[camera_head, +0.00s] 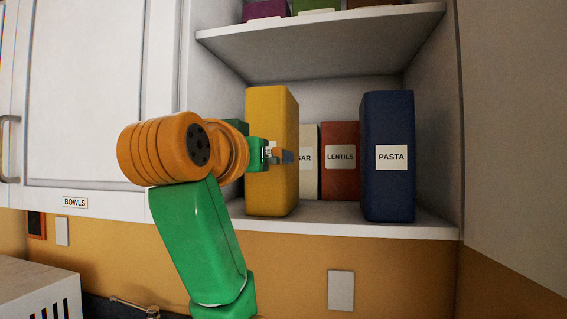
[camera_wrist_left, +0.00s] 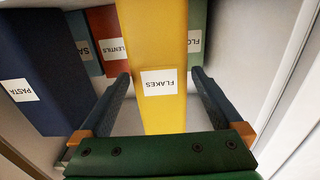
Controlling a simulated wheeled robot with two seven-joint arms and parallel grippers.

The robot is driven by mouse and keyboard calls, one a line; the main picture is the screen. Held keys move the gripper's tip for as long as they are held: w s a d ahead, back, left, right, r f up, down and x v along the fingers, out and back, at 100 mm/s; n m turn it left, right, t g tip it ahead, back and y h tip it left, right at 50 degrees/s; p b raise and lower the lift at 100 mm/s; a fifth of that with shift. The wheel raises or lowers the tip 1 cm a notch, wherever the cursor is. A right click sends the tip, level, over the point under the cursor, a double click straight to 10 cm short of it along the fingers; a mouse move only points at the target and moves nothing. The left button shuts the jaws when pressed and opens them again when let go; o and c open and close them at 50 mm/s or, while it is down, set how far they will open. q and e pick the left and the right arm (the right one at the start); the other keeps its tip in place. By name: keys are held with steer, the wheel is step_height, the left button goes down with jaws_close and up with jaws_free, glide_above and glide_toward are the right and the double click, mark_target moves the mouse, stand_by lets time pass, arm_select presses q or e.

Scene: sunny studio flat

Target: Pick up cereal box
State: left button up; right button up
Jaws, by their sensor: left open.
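The cereal box is a tall yellow box (camera_head: 270,110) standing upright at the left front of the cabinet's lower shelf. In the left wrist view the yellow box (camera_wrist_left: 160,40) bears a white label, upside down, reading FLAKES. My left gripper (camera_head: 284,156) is at the box's front, about mid-height. In the wrist view the left gripper (camera_wrist_left: 160,76) is open, with one dark finger along each side of the box. Narrow gaps show between fingers and box; contact at the tips is unclear. My right gripper is in neither view.
A lentils box (camera_head: 340,175), a partly hidden box (camera_head: 309,170) and a blue pasta box (camera_head: 387,185) stand to the right. A green box (camera_wrist_left: 197,35) is close beside the yellow one. An upper shelf (camera_head: 320,38) hangs above; a closed cabinet door (camera_head: 90,95) is left.

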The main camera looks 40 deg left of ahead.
arm_select(q)
steer(key=p+x, duration=0.6)
steer(key=x, duration=0.3)
steer(key=shift+w+r+p, duration=0.1)
steer(key=shift+w+p, duration=0.2)
steer(key=shift+p, duration=0.1)
steer(key=shift+w+a, duration=0.2)
steer(key=shift+a, duration=0.05)
steer(key=shift+s+d, duration=0.1)
steer(key=shift+s, duration=0.1)
steer(key=shift+c, duration=0.2)
steer(key=shift+s+d, duration=0.1)
steer(key=c, duration=1.2)
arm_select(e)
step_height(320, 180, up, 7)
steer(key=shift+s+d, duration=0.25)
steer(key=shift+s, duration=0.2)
